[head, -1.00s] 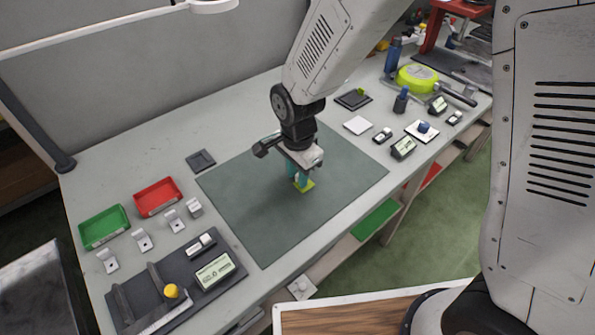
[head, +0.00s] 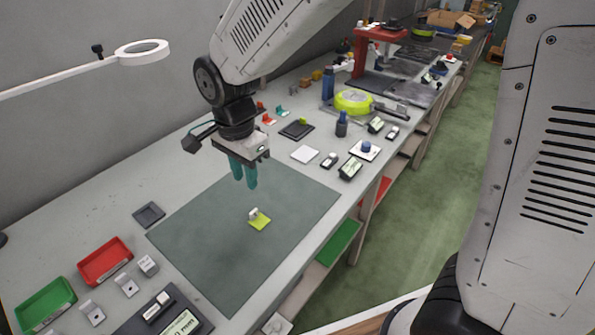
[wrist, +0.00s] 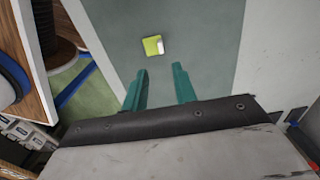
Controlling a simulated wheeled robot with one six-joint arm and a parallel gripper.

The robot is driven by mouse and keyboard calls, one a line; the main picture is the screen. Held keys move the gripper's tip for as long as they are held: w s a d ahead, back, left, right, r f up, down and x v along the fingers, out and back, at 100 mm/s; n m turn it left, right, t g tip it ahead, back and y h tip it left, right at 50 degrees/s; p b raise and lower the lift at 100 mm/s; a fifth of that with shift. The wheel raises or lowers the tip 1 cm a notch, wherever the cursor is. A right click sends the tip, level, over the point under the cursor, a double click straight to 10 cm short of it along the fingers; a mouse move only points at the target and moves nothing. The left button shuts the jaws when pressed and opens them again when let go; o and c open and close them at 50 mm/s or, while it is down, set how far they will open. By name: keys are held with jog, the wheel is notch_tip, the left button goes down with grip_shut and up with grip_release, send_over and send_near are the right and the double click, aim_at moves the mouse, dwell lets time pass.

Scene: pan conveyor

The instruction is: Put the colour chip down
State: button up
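The colour chip (head: 260,222) is a small yellow-green square with a white piece on it. It lies on the grey-green mat (head: 200,262), toward the mat's right half. It also shows on the mat in the wrist view (wrist: 153,45), beyond my fingertips. My gripper (head: 244,185) is above the mat, up and to the left of the chip in the head view, and clear of it. Its two teal fingers are apart with nothing between them, as the wrist view (wrist: 158,72) also shows.
A red tray (head: 104,262) and a green tray (head: 45,305) stand at the lower left. A small dark square holder (head: 148,215) sits beside the mat. The mat around the chip is clear.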

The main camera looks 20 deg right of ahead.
jog(key=s+d+r+n, duration=0.3)
jog(key=s+d+r, duration=0.15)
jog(key=d, duration=0.25)
jog(key=s+d+r+n, duration=0.2)
jog(key=s+d+r, duration=0.25)
jog(key=d, duration=0.25)
jog(key=s+d+r+n+t, duration=0.1)
jog(key=s+d+r+n, duration=0.1)
jog(key=s+d+n, duration=0.4)
jog(key=s+d, duration=0.1)
jog(key=s, duration=0.4)
jog(key=shift+s+d+r, duration=0.25)
jog(key=shift+d+r, duration=0.1)
jog(key=shift+r, duration=0.05)
